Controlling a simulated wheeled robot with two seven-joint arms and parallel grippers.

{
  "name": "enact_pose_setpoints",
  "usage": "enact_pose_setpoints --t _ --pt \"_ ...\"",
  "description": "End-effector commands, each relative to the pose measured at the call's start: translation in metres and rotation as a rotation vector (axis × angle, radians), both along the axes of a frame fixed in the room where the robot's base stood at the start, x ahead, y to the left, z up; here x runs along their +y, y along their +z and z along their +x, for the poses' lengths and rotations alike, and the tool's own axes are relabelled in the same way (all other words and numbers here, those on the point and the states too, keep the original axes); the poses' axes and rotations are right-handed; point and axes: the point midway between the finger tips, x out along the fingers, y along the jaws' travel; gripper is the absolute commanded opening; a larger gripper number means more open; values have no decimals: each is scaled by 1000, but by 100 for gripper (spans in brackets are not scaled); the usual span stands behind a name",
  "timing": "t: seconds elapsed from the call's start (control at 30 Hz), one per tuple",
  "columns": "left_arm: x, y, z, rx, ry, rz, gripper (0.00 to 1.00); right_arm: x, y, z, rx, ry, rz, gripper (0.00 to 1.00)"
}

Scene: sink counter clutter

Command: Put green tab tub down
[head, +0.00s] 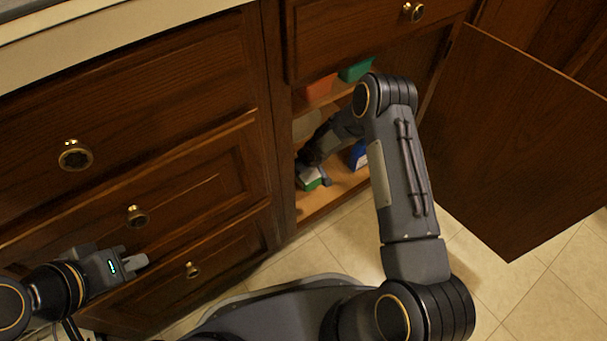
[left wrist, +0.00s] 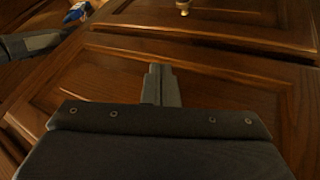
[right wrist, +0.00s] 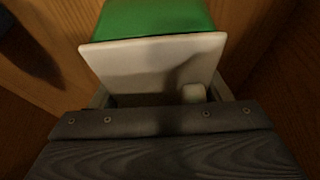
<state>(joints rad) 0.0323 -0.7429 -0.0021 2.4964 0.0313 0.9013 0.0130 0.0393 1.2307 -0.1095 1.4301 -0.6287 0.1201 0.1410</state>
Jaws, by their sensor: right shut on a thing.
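The green tab tub (head: 313,184), green with a white face, is inside the open cabinet, low at the left near the front edge of the cabinet floor. My right gripper (head: 318,177) is shut on it. In the right wrist view the tub (right wrist: 155,60) sits between the two fingers, its white face towards me. The wooden floor shows close by, but I cannot tell whether the tub touches it. My left gripper (head: 138,263) is empty in front of the drawers; its fingers are together in the left wrist view (left wrist: 160,85).
A blue item (head: 357,154) stands on the cabinet floor (head: 338,190), right of the tub. An orange item (head: 320,89) and a green box (head: 356,70) are on the shelf above. The cabinet door (head: 510,140) stands open at right. My right arm hides part of the interior.

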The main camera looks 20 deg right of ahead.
Motion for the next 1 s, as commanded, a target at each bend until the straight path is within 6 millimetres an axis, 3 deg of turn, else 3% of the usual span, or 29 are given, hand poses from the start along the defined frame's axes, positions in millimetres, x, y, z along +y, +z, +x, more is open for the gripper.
enact_pose_setpoints --t 0.03,0.17,0.57,0.6,0.73,0.77,1.0 --pt "0 -9 0 0 0 0 0 0 -14 0 1 0 0 45" --pt "0 -18 0 0 0 0 0 0 -34 0 2 -1 0 45" --pt "0 -17 0 0 0 0 0 0 -38 0 1 -1 0 45" --pt "0 -17 0 0 0 0 0 0 -39 0 1 -1 0 72" --pt "0 -17 0 0 0 0 0 0 -38 0 1 -1 0 89" --pt "0 -17 0 0 0 0 0 0 -38 0 1 -1 0 92" --pt "0 -17 0 0 0 0 0 0 -38 0 1 -1 0 92"
